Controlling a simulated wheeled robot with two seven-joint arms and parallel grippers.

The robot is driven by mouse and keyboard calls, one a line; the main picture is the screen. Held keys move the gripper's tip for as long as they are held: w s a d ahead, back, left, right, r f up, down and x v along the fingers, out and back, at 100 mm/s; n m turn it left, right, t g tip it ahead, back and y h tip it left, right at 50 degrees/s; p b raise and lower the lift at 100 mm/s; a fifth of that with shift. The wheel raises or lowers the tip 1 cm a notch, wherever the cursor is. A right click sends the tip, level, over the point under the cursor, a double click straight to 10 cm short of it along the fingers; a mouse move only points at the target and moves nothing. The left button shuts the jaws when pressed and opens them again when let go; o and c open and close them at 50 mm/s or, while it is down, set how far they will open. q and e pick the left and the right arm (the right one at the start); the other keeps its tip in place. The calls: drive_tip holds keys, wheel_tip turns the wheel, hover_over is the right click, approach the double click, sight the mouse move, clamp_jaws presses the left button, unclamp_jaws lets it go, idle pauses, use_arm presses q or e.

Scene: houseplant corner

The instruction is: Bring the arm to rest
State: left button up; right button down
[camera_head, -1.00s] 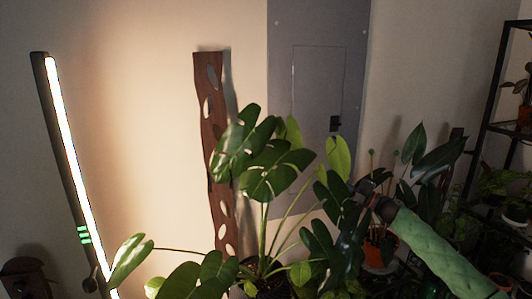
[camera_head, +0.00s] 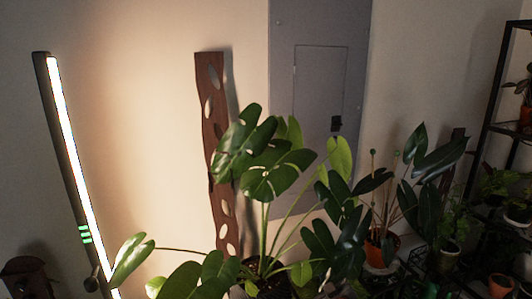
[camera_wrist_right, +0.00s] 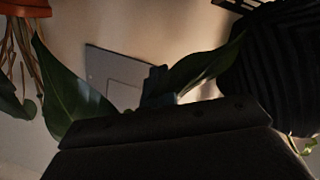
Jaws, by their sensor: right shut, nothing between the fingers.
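My right gripper (camera_wrist_right: 156,78) shows as a dark shape at the middle of the right wrist view, above the dark wrist body along the bottom edge. It is shut and empty. Dark green leaves (camera_wrist_right: 75,95) stand close on both sides of it; I cannot tell whether they touch. In the head view neither of my arms nor grippers shows.
A large leafy plant (camera_head: 268,175) fills the middle front. Orange-potted plants (camera_head: 381,249) and a black shelf rack (camera_head: 497,90) crowd the right. A lit tube lamp (camera_head: 75,170) stands left, a perforated wooden board (camera_head: 211,130) and grey panel (camera_head: 318,90) behind.

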drive_tip(key=s+d+f+m+g+h, duration=0.15)
drive_tip(key=s+f+g, duration=0.25)
drive_tip(key=s, duration=1)
drive_tip(key=s+f+m+g, duration=0.3)
drive_tip(key=s+f+g, duration=0.15)
drive_tip(key=s, duration=0.95)
drive_tip(key=s+d+f+m+g+h, duration=0.1)
drive_tip(key=s+f+m+g, duration=0.2)
drive_tip(key=s, duration=1.1)
use_arm(q)
drive_tip(key=shift+d, duration=0.15)
use_arm(e)
drive_tip(key=s+a+f+g, duration=0.1)
drive_tip(key=s+f, duration=0.1)
drive_tip(key=f, duration=1.8)
drive_tip(key=s+a+f+n+g, duration=0.1)
drive_tip(key=s+a+f+g, duration=0.1)
drive_tip(key=f, duration=1.8)
drive_tip(key=shift+s+a+f, duration=0.2)
drive_tip(key=shift+s+f, duration=0.05)
drive_tip(key=shift+s, duration=0.1)
use_arm(q)
drive_tip(key=shift+a, duration=0.3)
use_arm(e)
drive_tip(key=shift+n, duration=0.25)
use_arm(q)
drive_tip(key=shift+d, duration=0.45)
drive_tip(key=shift+a, duration=0.1)
